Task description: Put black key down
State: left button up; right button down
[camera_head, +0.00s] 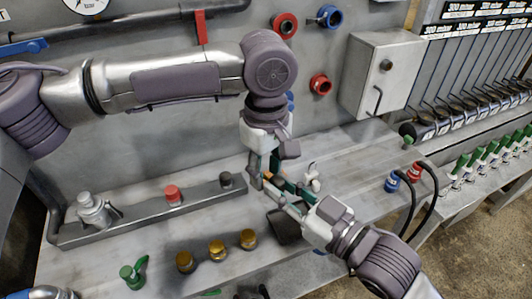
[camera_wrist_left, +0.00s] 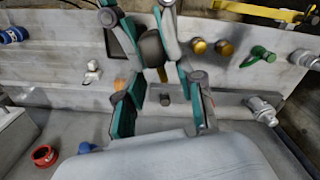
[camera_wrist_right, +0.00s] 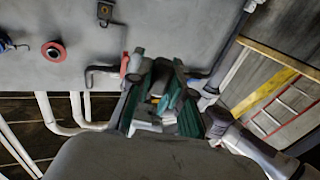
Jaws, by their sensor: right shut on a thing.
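My right gripper (camera_head: 280,186) reaches in from the lower right and is shut on a black key. The dark head of the key (camera_wrist_left: 152,48) shows between the right fingers in the left wrist view, with a small brass-coloured part below it. In the right wrist view the key is mostly hidden among the fingers. My left gripper (camera_wrist_left: 162,100) is open, its green-padded fingers spread around the end of the key, close to the right gripper. I cannot tell whether they touch the key. Both grippers are above the metal bench (camera_head: 345,158).
A dark rectangular recess (camera_head: 284,228) lies in the bench below the right gripper. A raised rail with a red button (camera_head: 173,195) and several brass knobs (camera_head: 217,249) are at the left. A grey box (camera_head: 382,75) hangs on the wall. Blue and red connectors (camera_head: 392,182) stand at the right.

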pick_arm(q)
jog(key=shift+f, duration=0.25)
grip_shut()
pick_arm(e)
jog(key=c, duration=1)
grip_release()
